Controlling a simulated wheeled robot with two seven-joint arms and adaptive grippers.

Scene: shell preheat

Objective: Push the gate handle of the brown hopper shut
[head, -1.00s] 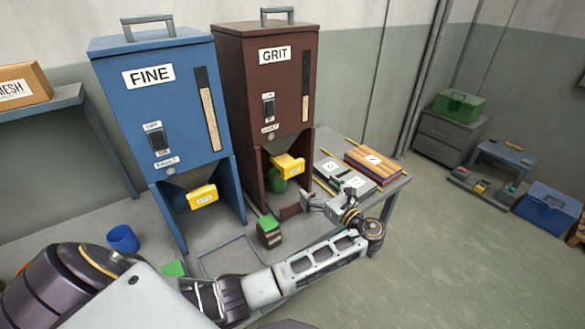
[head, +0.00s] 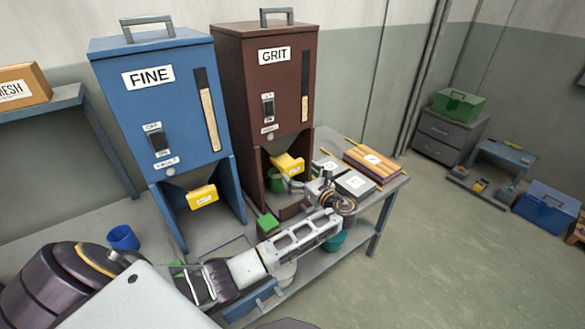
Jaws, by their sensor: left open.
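The brown hopper (head: 238,130), labelled GRIT, stands upright on the bench. Its yellow gate handle (head: 287,162) sticks out below the body, between the legs. My left gripper (head: 288,184) is open, with its fingers just below and in front of the yellow handle; I cannot tell whether they touch it. A green cup (head: 276,184) stands under the hopper's outlet, partly hidden behind the gripper and handle. My right gripper is out of view.
The blue FINE hopper (head: 125,110) with its own yellow handle (head: 202,196) stands to the left. A green-topped block (head: 268,222) and a blue cup (head: 123,238) are on the bench.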

